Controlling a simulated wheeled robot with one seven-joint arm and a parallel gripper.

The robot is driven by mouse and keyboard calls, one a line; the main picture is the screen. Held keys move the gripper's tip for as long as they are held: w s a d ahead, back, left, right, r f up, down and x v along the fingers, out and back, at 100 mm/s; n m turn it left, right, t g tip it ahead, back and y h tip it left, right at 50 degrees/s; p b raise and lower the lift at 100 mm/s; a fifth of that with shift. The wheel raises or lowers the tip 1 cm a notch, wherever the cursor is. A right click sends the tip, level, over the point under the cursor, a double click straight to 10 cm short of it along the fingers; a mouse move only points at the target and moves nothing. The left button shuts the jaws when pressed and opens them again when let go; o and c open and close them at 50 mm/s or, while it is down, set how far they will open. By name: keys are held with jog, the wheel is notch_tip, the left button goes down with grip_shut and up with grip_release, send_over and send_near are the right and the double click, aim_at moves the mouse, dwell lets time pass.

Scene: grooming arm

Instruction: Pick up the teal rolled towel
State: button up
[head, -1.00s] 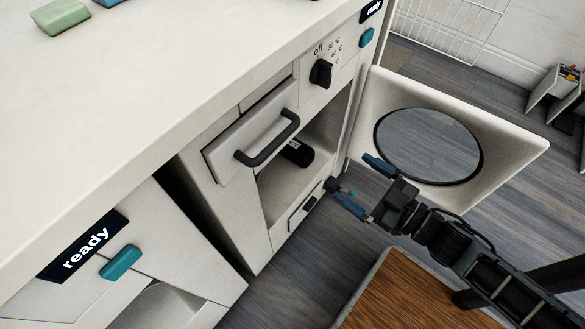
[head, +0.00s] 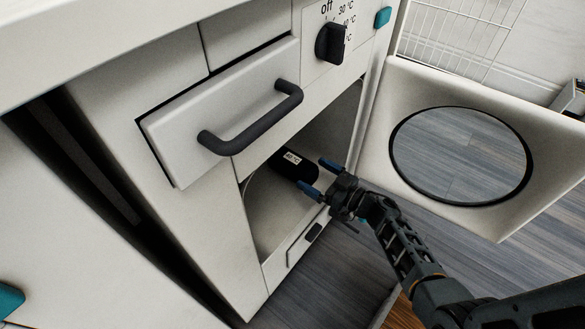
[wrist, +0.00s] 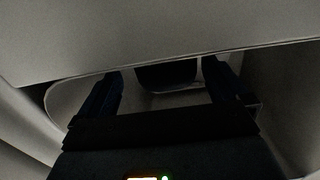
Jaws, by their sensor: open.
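I see nothing that is clearly a teal rolled towel. A dark, nearly black rolled-looking object with a small white label (head: 291,167) lies inside the open machine compartment (head: 262,215). Its true colour is hard to tell in the shade. My gripper (head: 316,175) is open and empty at the compartment mouth, its blue-tipped fingers pointing in towards the dark object. In the wrist view the fingers (wrist: 163,72) are spread, and a dark rounded object (wrist: 167,76) shows between and beyond them. I see no contact.
The machine's round-window door (head: 398,80) stands open to the right of my arm. A drawer (head: 222,110) with a dark handle (head: 250,122) sits above the compartment, pulled slightly out. A black dial (head: 330,43) is above. Grey plank floor (head: 340,265) is clear below.

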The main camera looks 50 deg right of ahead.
aim_at(300, 168)
jog(key=shift+w+a+r+b, duration=0.15)
jog(key=shift+w+b, duration=0.15)
jog(key=shift+w, duration=0.6)
jog(key=shift+w+a+f+b, duration=0.1)
jog(key=shift+w+b, duration=0.15)
jog(key=shift+w, duration=0.7)
jog(key=shift+w+a+r+b, duration=0.15)
jog(key=shift+w+b, duration=0.15)
jog(key=shift+w, duration=0.6)
jog(key=shift+c, duration=0.4)
jog(key=c, duration=1)
